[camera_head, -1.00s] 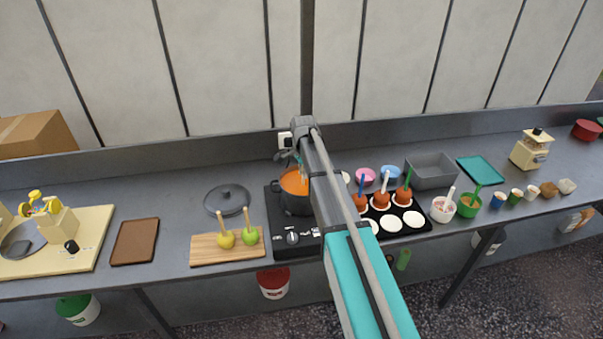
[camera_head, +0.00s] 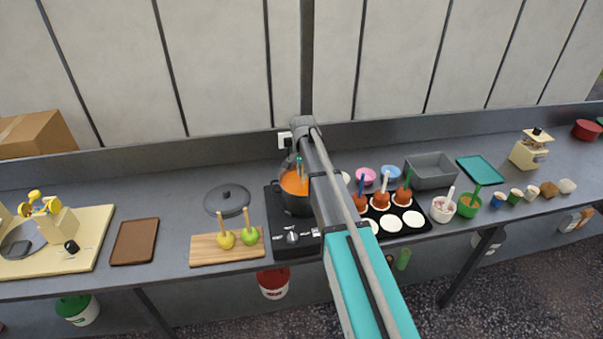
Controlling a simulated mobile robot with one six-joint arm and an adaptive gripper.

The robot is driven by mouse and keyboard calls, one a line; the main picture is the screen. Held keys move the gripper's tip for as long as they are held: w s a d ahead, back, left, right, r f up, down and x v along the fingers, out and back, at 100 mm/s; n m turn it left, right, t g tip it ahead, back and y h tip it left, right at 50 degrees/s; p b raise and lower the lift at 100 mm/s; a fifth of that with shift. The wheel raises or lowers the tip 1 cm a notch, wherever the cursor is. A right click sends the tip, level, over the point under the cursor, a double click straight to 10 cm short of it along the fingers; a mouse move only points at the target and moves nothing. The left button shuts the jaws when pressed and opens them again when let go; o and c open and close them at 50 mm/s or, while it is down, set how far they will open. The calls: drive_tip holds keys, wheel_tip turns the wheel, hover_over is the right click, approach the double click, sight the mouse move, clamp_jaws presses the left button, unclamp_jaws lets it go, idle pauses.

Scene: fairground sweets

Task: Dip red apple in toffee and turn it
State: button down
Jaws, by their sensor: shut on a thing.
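The pot (camera_head: 297,203) of orange toffee (camera_head: 293,184) stands on a black hob (camera_head: 284,245), partly hidden behind my arm. My gripper (camera_head: 297,162) is over the pot and small in the view, shut on a teal stick (camera_head: 299,170) that points down to the toffee. No red apple shows at the stick's lower end; whether it is under the toffee cannot be made out.
A board (camera_head: 199,250) with a yellow and a green apple on sticks lies left of the hob. A pot lid (camera_head: 226,199) lies behind it. A black tray (camera_head: 424,228) with coated apples and white discs is to the right.

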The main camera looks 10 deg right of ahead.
idle(0.3)
drive_tip(key=m, duration=0.5)
drive_tip(key=shift+m, duration=0.3)
drive_tip(key=shift+m, duration=0.4)
drive_tip(key=shift+m, duration=2.5)
drive_tip(key=shift+m, duration=0.3)
drive_tip(key=m, duration=0.5)
